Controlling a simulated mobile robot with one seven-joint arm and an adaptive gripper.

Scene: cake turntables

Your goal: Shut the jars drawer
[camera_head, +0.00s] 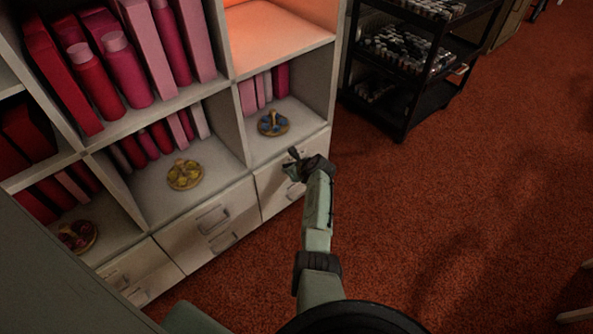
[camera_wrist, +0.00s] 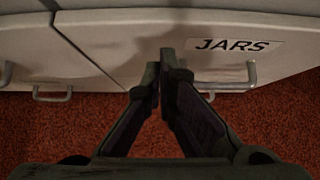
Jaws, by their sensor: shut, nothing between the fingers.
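The jars drawer shows in the wrist view as a pale front (camera_wrist: 200,62) with a black-on-white JARS label and a grey bar handle (camera_wrist: 252,76). In the head view its front (camera_head: 268,190) is at the right end of the lower drawers, partly hidden by my arm. It looks about flush with the unit; I cannot tell if a small gap is left. My gripper (camera_head: 294,156) is shut and empty. In the wrist view its fingertips (camera_wrist: 161,58) are at the drawer front, left of the label and handle. I cannot tell if they touch it.
Another drawer (camera_wrist: 95,45) with its handle is to the left. The shelf unit (camera_head: 225,135) above holds pink and red boxes and bottles and small round stands. A black cart (camera_head: 405,75) stands behind at right. The red carpet (camera_head: 460,200) at right is mostly clear.

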